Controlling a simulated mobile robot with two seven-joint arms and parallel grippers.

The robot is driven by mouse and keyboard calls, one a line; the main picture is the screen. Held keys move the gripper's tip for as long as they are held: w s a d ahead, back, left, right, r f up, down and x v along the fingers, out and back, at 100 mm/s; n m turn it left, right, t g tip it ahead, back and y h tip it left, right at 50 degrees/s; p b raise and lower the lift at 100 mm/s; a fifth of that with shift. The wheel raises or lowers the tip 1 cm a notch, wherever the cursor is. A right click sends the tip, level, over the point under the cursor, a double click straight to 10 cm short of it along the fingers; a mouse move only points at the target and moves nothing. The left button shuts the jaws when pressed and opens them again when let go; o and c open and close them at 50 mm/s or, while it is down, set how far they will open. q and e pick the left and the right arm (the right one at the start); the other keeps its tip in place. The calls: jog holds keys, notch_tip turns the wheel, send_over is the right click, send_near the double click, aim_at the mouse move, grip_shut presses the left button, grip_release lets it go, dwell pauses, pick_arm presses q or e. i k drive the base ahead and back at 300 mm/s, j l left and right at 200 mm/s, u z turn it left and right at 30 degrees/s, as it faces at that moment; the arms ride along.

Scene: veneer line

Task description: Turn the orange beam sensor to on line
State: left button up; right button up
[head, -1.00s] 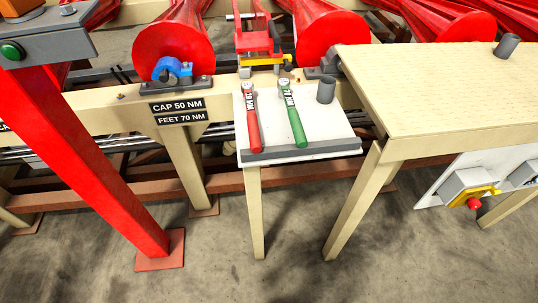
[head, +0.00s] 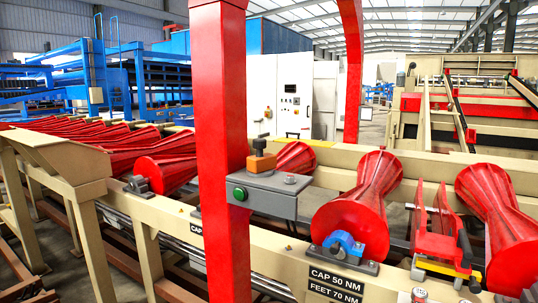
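The orange beam sensor (head: 261,162) sits on top of a grey bracket box (head: 268,193) fixed to a red upright post (head: 220,150). The sensor is a small orange block with a dark knob on top. I cannot tell from here which way it faces. The grey box has a green round button (head: 240,194) on its front and a small round fitting on its top at the right. Neither of my grippers is in view.
Red spool-shaped rollers (head: 355,215) line the beige conveyor frame (head: 265,262) behind and beside the post. A blue bearing cap (head: 345,243) sits above a label plate (head: 335,280). A beige sloped stand (head: 62,160) is at left. White cabinets (head: 290,100) stand behind.

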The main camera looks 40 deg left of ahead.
aim_at(260, 165)
jog(key=u, duration=1.35)
